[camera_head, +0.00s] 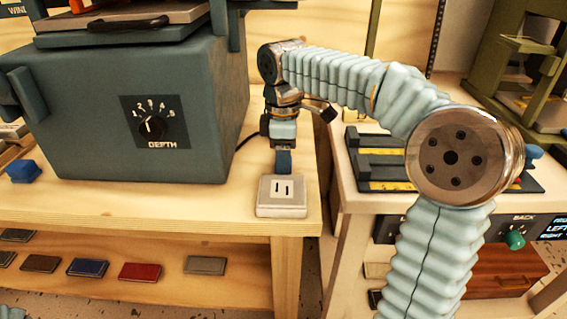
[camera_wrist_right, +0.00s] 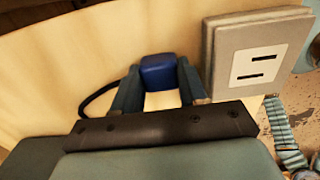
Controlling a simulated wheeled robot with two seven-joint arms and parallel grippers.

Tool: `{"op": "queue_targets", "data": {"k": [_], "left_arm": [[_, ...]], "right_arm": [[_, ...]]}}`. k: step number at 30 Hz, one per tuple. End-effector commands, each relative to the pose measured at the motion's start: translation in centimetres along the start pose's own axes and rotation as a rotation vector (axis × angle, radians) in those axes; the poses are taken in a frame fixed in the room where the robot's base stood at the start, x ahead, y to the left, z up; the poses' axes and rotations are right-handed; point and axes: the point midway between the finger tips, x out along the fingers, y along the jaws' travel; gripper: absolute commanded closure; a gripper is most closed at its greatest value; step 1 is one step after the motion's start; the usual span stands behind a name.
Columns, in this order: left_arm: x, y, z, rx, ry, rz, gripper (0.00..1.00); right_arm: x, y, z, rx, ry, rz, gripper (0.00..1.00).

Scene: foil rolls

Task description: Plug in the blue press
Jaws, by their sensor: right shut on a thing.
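The blue-grey press (camera_head: 130,110) with a DEPTH dial stands on the wooden bench at the left in the head view. A pale outlet block (camera_head: 282,196) with two slots sits near the bench's right front corner; it also shows at the upper right in the right wrist view (camera_wrist_right: 225,68). My right gripper (camera_head: 284,162) points down just behind the outlet. In the right wrist view, its fingers (camera_wrist_right: 160,88) are shut on a blue plug (camera_wrist_right: 158,70), apart from the outlet. A black cord (camera_wrist_right: 97,100) runs beside them. The plug's prongs are not visible. My left gripper is not in view.
A blue block (camera_head: 23,171) lies on the bench at the left. A shelf below holds several flat pieces, including a red one (camera_head: 140,271). A second bench on the right carries a dark fixture (camera_head: 380,165) and a green knob (camera_head: 515,240). A gap separates the benches.

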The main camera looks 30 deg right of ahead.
Motion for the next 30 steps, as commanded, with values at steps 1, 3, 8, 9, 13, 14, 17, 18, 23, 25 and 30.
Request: {"op": "queue_targets", "data": {"k": [1, 3, 8, 9, 13, 14, 17, 18, 23, 25, 30], "left_arm": [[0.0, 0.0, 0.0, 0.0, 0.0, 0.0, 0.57], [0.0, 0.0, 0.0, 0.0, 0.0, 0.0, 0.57], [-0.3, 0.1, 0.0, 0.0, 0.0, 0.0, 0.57], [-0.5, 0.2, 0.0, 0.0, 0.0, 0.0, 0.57], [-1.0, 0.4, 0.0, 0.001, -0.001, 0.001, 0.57], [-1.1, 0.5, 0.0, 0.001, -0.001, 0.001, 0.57], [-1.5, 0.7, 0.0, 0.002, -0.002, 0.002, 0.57], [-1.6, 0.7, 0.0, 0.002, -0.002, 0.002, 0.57], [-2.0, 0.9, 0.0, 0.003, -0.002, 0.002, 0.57], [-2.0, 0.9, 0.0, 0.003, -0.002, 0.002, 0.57], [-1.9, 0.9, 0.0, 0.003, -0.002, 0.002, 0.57]], "right_arm": [[0.1, 0.0, 0.0, 0.0, -0.002, -0.003, 0.85], [0.1, 0.0, 0.0, 0.0, -0.002, -0.003, 0.85], [-1.4, 0.1, 0.0, 0.0, 0.0, 0.0, 0.85], [-2.1, 0.1, 0.0, 0.0, 0.0, 0.0, 0.85], [-4.9, 0.1, -0.1, 0.0, 0.001, 0.001, 0.85], [-5.5, 0.1, 0.0, -0.001, 0.001, 0.0, 0.85], [-7.4, 0.1, -0.1, -0.001, 0.001, 0.0, 0.85], [-8.0, 0.1, -0.1, -0.001, 0.0, -0.001, 0.85], [-9.7, 0.1, 0.0, -0.001, 0.0, -0.001, 0.85], [-9.9, 0.0, 0.0, -0.001, -0.001, -0.001, 0.85], [-9.9, 0.0, 0.0, -0.001, -0.001, -0.002, 0.85]]}}
